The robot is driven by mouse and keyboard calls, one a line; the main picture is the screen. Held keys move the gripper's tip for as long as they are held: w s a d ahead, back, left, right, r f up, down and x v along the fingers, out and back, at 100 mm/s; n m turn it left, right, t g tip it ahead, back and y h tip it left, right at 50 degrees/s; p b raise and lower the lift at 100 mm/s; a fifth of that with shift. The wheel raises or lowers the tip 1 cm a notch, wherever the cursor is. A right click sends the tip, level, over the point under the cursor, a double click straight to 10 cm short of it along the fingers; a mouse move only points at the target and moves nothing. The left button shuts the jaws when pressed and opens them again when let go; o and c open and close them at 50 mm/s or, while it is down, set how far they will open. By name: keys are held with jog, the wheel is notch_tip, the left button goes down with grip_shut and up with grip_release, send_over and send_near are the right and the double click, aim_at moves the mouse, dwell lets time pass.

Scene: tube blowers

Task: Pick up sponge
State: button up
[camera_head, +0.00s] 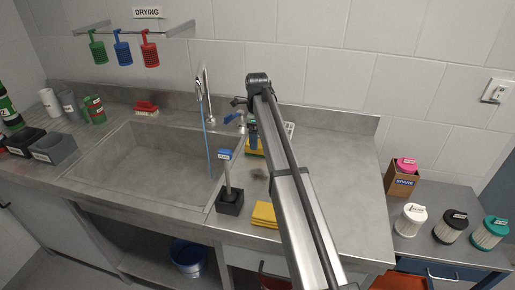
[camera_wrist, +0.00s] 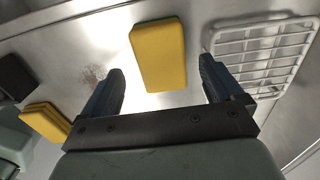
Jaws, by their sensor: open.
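A yellow sponge (camera_wrist: 160,54) lies flat on the steel counter in the wrist view. It sits between and a little ahead of my open, empty fingers, apart from both. In the head view the same sponge (camera_head: 256,152) is mostly hidden behind my gripper (camera_head: 253,138), which hangs over the counter right of the sink. A stack of thin yellow pieces (camera_head: 265,214) lies near the counter's front edge; it also shows at the lower left of the wrist view (camera_wrist: 46,120).
A white wire rack (camera_wrist: 262,52) stands right of the sponge. A dark holder with an upright brush (camera_head: 230,203) stands beside the sink (camera_head: 150,165). A thin blue stream (camera_head: 208,150) drops from the tap. The counter to the right (camera_head: 345,190) is clear.

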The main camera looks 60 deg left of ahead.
jog(key=shift+s+a+f, duration=0.1)
jog(key=shift+a+f, duration=0.05)
jog(key=shift+f, duration=1.05)
jog(key=shift+a+f, duration=0.15)
jog(key=shift+f, duration=1)
jog(key=shift+c, duration=0.2)
jog(key=c, duration=1)
notch_tip(320, 180, up, 10)
jog(key=shift+r, duration=0.1)
